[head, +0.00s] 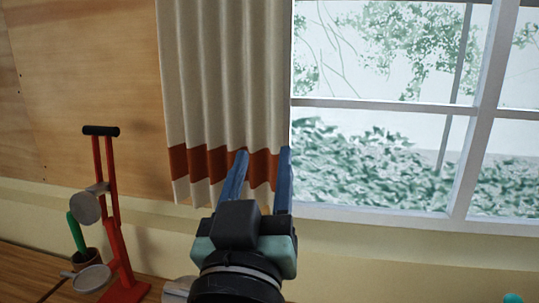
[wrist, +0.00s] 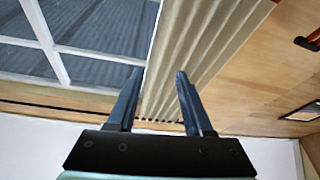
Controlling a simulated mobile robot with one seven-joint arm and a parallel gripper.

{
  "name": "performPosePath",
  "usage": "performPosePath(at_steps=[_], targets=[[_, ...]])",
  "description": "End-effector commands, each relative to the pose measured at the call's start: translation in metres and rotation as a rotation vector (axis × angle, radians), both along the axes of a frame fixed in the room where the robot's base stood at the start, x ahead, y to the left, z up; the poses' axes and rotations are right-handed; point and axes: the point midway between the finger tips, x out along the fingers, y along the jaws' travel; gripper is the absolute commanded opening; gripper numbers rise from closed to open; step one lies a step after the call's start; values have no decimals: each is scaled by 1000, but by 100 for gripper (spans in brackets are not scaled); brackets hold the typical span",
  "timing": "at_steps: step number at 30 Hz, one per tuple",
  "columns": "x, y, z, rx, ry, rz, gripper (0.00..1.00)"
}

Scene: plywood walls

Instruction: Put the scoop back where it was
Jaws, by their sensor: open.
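My gripper (head: 261,168) points up in front of the curtain in the head view. Its two blue fingers are apart with nothing between them. In the wrist view my gripper (wrist: 158,84) is also open and empty, with the curtain and window behind it. A small grey round dish with a short handle (head: 92,278) is low at the left, by the red stand; it may be the scoop, but I cannot be sure. My gripper is well to its right and higher in the picture.
A red stand (head: 117,240) with a black top bar and a grey disc (head: 85,208) stands on the wooden surface (head: 22,262). A potted cactus (head: 76,232) is behind it. The striped curtain (head: 225,80) and window (head: 380,150) are at the wall.

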Motion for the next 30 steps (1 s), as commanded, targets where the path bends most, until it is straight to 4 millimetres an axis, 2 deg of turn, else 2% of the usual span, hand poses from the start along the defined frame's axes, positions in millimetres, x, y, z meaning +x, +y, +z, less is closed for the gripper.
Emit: performPosePath(at_steps=[1, 3, 6, 9, 13, 30], targets=[[-17, -5, 39, 34, -113, 35, 51], [-39, -7, 79, 69, -239, 87, 51], [-69, -9, 118, 99, -374, 146, 51], [-88, -9, 140, 113, -455, 184, 51], [-98, -10, 149, 120, -491, 203, 51], [-97, -9, 148, 120, -486, 203, 51]])
